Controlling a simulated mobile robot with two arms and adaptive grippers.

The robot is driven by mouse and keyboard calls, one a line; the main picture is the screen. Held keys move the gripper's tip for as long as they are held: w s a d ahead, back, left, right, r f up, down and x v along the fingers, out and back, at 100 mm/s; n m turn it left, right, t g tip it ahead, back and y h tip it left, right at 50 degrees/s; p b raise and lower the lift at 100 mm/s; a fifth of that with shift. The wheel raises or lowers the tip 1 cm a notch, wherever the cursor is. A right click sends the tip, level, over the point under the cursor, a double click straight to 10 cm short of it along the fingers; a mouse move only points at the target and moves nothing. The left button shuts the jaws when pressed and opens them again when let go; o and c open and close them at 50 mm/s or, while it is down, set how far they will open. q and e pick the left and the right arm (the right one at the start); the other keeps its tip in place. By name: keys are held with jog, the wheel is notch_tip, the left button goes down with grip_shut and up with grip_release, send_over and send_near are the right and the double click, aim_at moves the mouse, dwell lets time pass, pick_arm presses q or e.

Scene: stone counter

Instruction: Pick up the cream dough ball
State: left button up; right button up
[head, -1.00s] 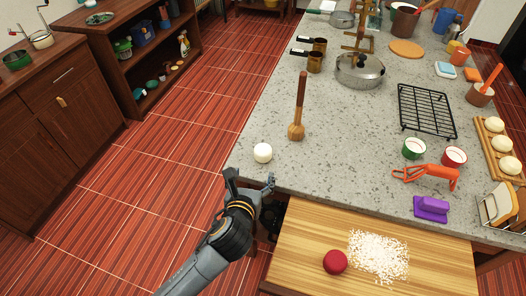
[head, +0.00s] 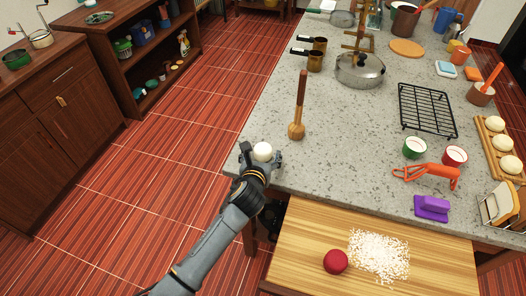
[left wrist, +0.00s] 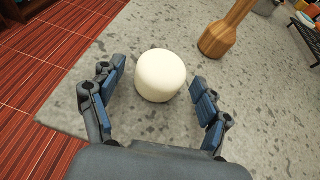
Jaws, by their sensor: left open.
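The cream dough ball (head: 262,151) sits on the stone counter (head: 340,140) near its left front corner. My left gripper (head: 261,158) is open, with its fingers spread on either side of the ball in the head view. In the left wrist view the ball (left wrist: 160,75) lies ahead, between and slightly beyond the fingertips of the left gripper (left wrist: 158,90). A gap shows on both sides, so the fingers do not seem to touch it. My right gripper is not in view.
A wooden board (head: 300,250) with a red ball (head: 336,262) and white grains (head: 378,257) lies in front. The counter's left edge is close.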

pick_arm(q)
jog(key=shift+x, duration=1.1)
jog(key=c, duration=1.3)
jog(key=shift+r, duration=0.15)
